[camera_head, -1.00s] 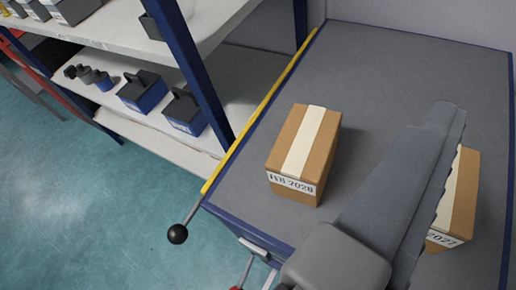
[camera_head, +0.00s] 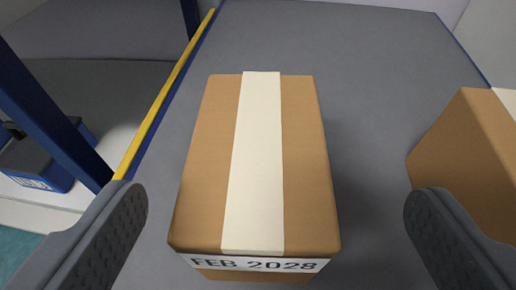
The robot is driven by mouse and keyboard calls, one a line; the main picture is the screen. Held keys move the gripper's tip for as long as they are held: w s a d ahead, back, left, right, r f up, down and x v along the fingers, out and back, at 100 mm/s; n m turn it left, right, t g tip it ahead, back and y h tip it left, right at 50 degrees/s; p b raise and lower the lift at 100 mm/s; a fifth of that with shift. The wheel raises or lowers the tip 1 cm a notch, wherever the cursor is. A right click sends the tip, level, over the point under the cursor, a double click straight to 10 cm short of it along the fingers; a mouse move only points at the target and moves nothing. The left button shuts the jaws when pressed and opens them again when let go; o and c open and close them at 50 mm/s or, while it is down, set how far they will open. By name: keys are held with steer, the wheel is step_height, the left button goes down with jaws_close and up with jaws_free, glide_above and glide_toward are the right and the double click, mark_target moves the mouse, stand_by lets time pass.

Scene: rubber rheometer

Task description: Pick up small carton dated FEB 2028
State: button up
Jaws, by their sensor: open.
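The small carton dated FEB 2028 (camera_head: 303,170) stands on the grey table top in the middle of the view. It is brown, with a cream tape strip along its top and a white date label on its near face. My gripper (camera_head: 275,225) is open, one finger at the lower left and the other at the lower right. The carton lies ahead and between the two fingers, with a gap on each side and no contact visible.
A second brown carton (camera_head: 465,160) stands close on the right, beyond the right finger; its date is out of view. The grey table top (camera_head: 350,50) is clear behind. A yellow edge strip (camera_head: 165,95) runs along the left. A blue rack post (camera_head: 45,110) and blue box (camera_head: 35,165) are beyond it.

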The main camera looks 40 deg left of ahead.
mark_target(260, 163)
steer(key=shift+x, duration=1.25)
steer(key=x, duration=0.1)
steer(key=b+x, duration=0.1)
steer(key=x, duration=0.2)
steer(key=shift+s+a+f, duration=0.2)
steer(key=shift+s+a, duration=0.05)
steer(key=shift+s, duration=0.05)
steer(key=shift+w+a+f+b, duration=0.15)
steer(key=shift+w+a+b, duration=0.15)
steer(key=shift+w+b, duration=0.1)
steer(key=c, duration=1.3)
